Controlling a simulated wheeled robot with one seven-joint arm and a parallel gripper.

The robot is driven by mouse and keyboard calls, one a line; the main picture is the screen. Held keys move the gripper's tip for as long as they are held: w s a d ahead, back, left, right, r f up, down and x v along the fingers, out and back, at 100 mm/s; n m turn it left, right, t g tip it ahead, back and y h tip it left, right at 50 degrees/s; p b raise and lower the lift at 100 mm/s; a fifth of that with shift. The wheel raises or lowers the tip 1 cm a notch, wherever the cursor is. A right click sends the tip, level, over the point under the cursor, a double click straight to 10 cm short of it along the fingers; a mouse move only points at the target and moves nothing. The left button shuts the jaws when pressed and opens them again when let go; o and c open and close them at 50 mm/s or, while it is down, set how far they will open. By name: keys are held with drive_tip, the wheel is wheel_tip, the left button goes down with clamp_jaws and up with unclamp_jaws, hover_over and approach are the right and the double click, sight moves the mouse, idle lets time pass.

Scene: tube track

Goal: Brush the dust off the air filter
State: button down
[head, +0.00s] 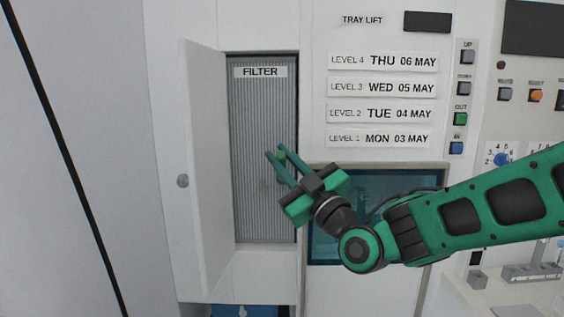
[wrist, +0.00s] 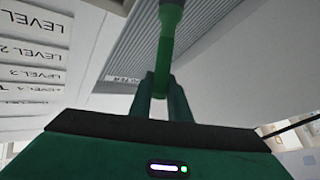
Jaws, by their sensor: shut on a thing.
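The air filter (head: 262,115) is a grey ribbed panel labelled FILTER inside an open cabinet in the head view. It also shows at the top of the wrist view (wrist: 205,38). A faint pale mark shows on its lower middle; I cannot tell if it is dust. My gripper (head: 277,159) is in front of the filter's right half. In the wrist view its fingers (wrist: 160,98) are shut on the green handle of the brush (wrist: 165,45). The brush head is cut off there and mostly hidden in the head view, so I cannot tell whether it touches the filter.
The cabinet door (head: 205,165) stands open on the left. Level labels (head: 382,100) and a column of buttons (head: 460,118) are to the right. A dark blue window (head: 400,182) lies behind my arm. A bench with small items (head: 530,272) is at the lower right.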

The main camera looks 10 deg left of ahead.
drive_tip(key=shift+s+a+f, duration=0.2)
drive_tip(key=shift+a+f, duration=0.4)
drive_tip(key=shift+a, duration=0.3)
drive_tip(key=shift+s+a+f, duration=0.2)
drive_tip(key=shift+a+f, duration=0.35)
drive_tip(key=shift+a, duration=0.25)
drive_tip(key=shift+s+a+f, duration=0.15)
drive_tip(key=shift+a+f, duration=0.4)
drive_tip(key=shift+a, duration=0.2)
drive_tip(key=shift+s+a+f, duration=0.25)
drive_tip(key=shift+a+f, duration=0.3)
drive_tip(key=shift+a, duration=0.35)
drive_tip(key=shift+s+a+f, duration=0.15)
drive_tip(key=shift+a+f, duration=0.4)
drive_tip(key=shift+a, duration=0.15)
